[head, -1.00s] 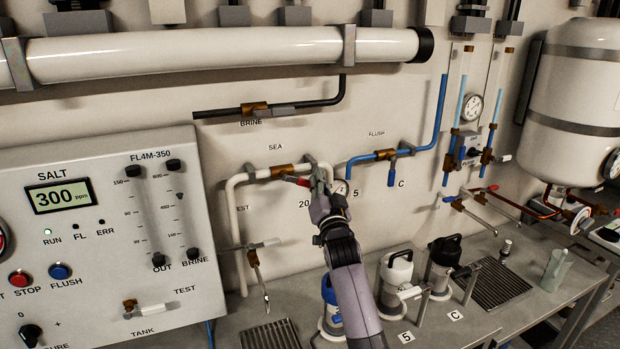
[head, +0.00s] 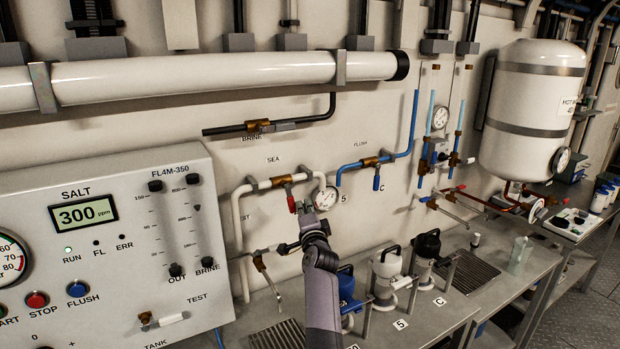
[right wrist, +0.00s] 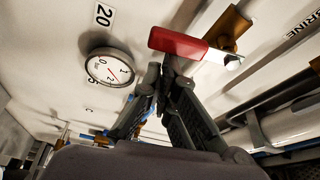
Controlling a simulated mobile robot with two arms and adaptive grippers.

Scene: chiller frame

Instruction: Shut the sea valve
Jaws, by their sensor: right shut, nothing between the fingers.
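The sea valve (head: 281,181) is a brass body on the white pipe under the SEA label. Its red lever (head: 291,202) points down, across the pipe. My right gripper (head: 307,210) is just right of the lever's lower end, with its fingers together and empty. In the right wrist view the red lever (right wrist: 178,43) lies just beyond the closed fingertips (right wrist: 165,72), outside them; whether they touch it I cannot tell. My left gripper is not in view.
A round gauge (head: 327,198) sits close right of the gripper. The blue flush pipe (head: 345,172) with its valve is farther right. The salt panel (head: 130,230) fills the left. Pump-like bottles (head: 385,275) stand on the bench below.

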